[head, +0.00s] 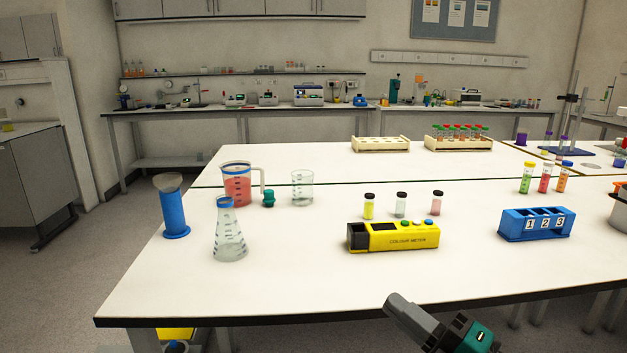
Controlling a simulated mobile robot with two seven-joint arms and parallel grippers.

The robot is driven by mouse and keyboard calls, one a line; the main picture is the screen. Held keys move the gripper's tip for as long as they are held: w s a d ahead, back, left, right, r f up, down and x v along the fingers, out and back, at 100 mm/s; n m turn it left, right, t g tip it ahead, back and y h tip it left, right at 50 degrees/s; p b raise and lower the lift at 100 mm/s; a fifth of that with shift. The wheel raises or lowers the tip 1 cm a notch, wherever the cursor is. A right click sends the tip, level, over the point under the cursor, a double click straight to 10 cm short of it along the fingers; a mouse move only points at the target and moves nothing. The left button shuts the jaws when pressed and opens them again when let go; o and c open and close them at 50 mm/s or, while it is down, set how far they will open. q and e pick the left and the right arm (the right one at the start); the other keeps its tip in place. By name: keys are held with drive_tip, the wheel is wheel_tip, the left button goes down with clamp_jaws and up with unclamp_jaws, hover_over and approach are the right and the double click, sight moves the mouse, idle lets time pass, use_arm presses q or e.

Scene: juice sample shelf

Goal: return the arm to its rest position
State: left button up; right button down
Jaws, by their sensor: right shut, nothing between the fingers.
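My right gripper (392,300) shows at the bottom of the head view, right of centre. Its dark grey fingers are shut with nothing between them and point up and to the left. It is in front of the white bench (290,285), its tip overlapping the bench's dark front edge in the picture. It is clear of the yellow colour meter (400,239), which lies farther back on the bench. The rest of the right arm is cut off by the bottom edge. My left gripper is not in view.
A conical flask (229,238), a blue cylinder (174,213) and a jug (235,188) stand at the left. Small vials (401,204) stand behind the meter. A numbered blue rack (535,225) is at the right. The bench's front strip is bare.

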drive_tip(key=s+d+f+m+h+p, duration=0.1)
drive_tip(key=s+d+f+m+h, duration=0.15)
drive_tip(key=f+m+h, duration=0.45)
drive_tip(key=s+d+f+m+h+p, duration=0.1)
drive_tip(key=s+d+f+m+h, duration=0.2)
drive_tip(key=f+m, duration=0.65)
drive_tip(key=s+f+m+g+h, duration=0.2)
drive_tip(key=s+f+m+g, duration=0.2)
drive_tip(key=s+f+m, duration=0.2)
wheel_tip(320, 180, down, 4)
drive_tip(key=s, duration=0.2)
drive_tip(key=shift+s+a+r+m+h, duration=0.15)
drive_tip(key=shift+s+r+m+h, duration=0.1)
drive_tip(key=shift+s+m+h, duration=0.15)
